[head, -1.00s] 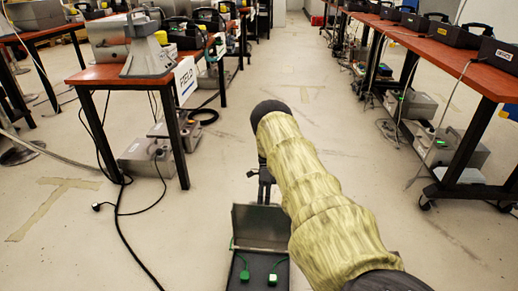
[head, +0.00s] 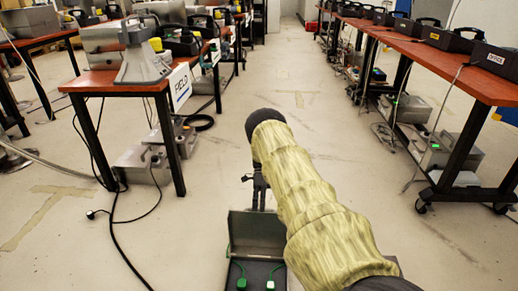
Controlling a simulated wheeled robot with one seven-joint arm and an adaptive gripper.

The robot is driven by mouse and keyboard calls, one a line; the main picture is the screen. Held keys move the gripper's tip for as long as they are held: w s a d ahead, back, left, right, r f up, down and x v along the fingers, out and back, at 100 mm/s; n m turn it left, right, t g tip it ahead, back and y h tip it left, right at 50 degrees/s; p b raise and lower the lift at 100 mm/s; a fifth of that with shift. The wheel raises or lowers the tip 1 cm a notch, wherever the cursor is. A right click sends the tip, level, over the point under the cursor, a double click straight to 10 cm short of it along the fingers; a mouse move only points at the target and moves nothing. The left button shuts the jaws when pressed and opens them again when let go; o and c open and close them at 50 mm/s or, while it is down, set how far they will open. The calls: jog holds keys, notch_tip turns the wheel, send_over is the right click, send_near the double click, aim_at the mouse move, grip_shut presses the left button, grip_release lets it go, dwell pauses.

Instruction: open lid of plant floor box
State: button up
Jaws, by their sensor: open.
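The floor box (head: 258,270) sits at the bottom centre of the head view, its near part cut off by the frame edge. Its grey-green lid (head: 257,232) stands raised at the far side, with the inner face toward me. Two green plugs lie inside the dark interior. My gripper (head: 258,197) is small and dark, just beyond the lid's top edge, with its jaws open and holding nothing that I can see. Whether a finger touches the lid I cannot tell. My arm, in a yellowish sleeve, covers the area right of the box.
A red-topped table (head: 112,82) with equipment stands at the left, cables (head: 118,232) trailing on the floor. A long bench (head: 440,62) with black cases runs along the right, with grey boxes below. The floor between them is mostly clear.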

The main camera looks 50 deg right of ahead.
jog(key=v, duration=1.1)
jog(key=shift+d, duration=0.15)
jog(key=shift+r, duration=0.1)
dwell(0.4)
